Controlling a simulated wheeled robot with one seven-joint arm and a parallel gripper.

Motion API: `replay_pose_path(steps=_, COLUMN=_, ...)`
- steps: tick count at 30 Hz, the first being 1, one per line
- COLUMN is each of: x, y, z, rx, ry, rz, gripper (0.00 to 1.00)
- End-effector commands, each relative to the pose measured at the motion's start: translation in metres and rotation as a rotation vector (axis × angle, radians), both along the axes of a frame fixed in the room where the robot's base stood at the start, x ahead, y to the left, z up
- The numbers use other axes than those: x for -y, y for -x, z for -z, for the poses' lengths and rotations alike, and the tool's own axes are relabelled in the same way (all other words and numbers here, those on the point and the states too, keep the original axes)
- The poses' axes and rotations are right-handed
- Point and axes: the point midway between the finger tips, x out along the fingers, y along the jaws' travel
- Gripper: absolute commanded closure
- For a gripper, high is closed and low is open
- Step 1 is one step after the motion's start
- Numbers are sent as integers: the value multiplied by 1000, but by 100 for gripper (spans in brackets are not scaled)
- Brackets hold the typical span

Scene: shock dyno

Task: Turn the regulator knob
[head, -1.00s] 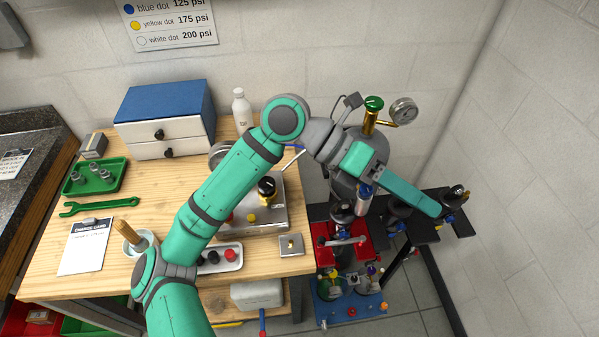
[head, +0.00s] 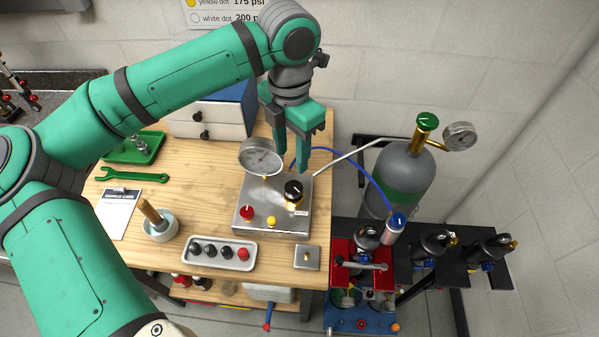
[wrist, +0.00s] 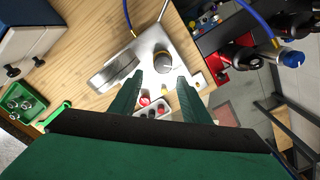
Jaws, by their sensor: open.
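The regulator knob (head: 294,189) appears to be the black knob on a brass stem, with a white line on top, standing on a silver metal panel (head: 245,215). It also shows in the wrist view (wrist: 180,70), beyond the fingertips. My gripper (head: 292,160) is open and empty above the panel, its fingers pointing down, above the knob in the head view. The fingers do not visibly touch it. Both green fingers show in the wrist view (wrist: 166,80). A round gauge (head: 261,157) stands at the panel's back left.
A red button (head: 247,212) and a yellow one (head: 271,222) sit on the panel. A blue hose (head: 356,162) runs to its right, near a grey tank (head: 402,172) with a green knob (head: 428,120). A tray of knobs (head: 222,253) lies in front.

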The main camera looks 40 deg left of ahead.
Motion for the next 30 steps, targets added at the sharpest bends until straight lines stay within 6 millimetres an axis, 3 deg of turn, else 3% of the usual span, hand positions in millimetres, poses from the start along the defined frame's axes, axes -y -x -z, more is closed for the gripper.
replay_pose_path(steps=18, x=2, y=0, z=92, rx=0, ry=5, rz=4, gripper=57)
replay_pose_path(steps=30, x=2, y=-1, z=103, rx=1, ry=3, rz=3, gripper=57)
